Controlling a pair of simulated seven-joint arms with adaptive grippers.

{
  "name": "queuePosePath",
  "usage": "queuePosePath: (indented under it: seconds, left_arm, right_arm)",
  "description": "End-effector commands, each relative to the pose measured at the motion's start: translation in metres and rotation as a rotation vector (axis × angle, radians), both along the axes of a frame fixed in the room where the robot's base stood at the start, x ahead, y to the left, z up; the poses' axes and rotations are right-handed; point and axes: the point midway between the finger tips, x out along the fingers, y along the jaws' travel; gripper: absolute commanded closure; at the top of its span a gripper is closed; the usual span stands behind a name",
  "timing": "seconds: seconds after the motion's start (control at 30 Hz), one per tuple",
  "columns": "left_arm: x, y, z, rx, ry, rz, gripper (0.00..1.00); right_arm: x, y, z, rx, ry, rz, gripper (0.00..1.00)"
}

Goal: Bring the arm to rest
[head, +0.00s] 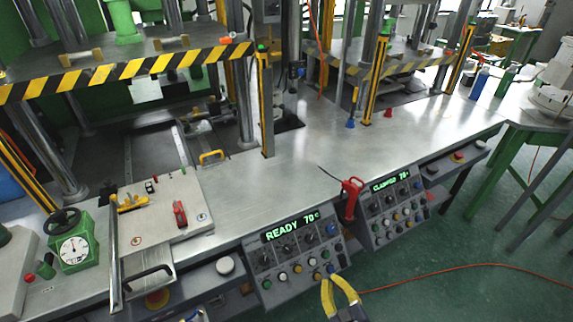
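My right gripper (336,290), with yellow fingers and a dark body, is at the bottom edge, in front of the READY control panel (292,246). Its fingers point up the picture, with their tips close together; whether they are shut is unclear. I see nothing held in it. The rest of this arm is cut off by the frame. I cannot make out my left gripper; only a small yellow and blue piece shows at the bottom edge, left of the panel.
A metal bench (265,190) runs under two presses with striped guards. A red handled tool (350,198) hangs between the panels. A green gauge (75,245) and a mould plate (165,212) are at left. Open green floor (450,270) lies at lower right, crossed by an orange hose.

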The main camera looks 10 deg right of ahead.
Motion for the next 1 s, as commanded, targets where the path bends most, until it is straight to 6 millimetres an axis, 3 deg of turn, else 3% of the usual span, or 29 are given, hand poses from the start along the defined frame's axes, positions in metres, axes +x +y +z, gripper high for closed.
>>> queuePosePath:
  seconds: [0.17, 0.3, 0.47, 0.7, 0.9, 1.0]
  left_arm:
    - [0.0, 0.0, 0.0, 0.0, 0.0, 0.0, 0.51]
    - [0.0, 0.0, 0.0, 0.0, 0.0, 0.0, 0.51]
    - [0.0, 0.0, 0.0, 0.0, 0.0, 0.0, 0.51]
    - [0.0, 0.0, 0.0, 0.0, 0.0, 0.0, 0.51]
    - [0.0, 0.0, 0.0, 0.0, 0.0, 0.0, 0.51]
    - [0.0, 0.0, 0.0, 0.0, 0.0, 0.0, 0.51]
  right_arm:
    - [-0.018, -0.003, -0.072, 0.047, 0.166, -0.018, 1.0]
    - [-0.05, -0.005, -0.155, 0.08, 0.353, -0.039, 1.0]
    - [-0.1, -0.009, -0.245, 0.105, 0.566, -0.072, 1.0]
    - [-0.202, -0.02, -0.36, 0.114, 0.885, -0.133, 1.0]
    - [-0.301, -0.035, -0.428, 0.098, 1.137, -0.193, 1.0]
    - [-0.346, -0.043, -0.449, 0.081, 1.241, -0.217, 1.0]
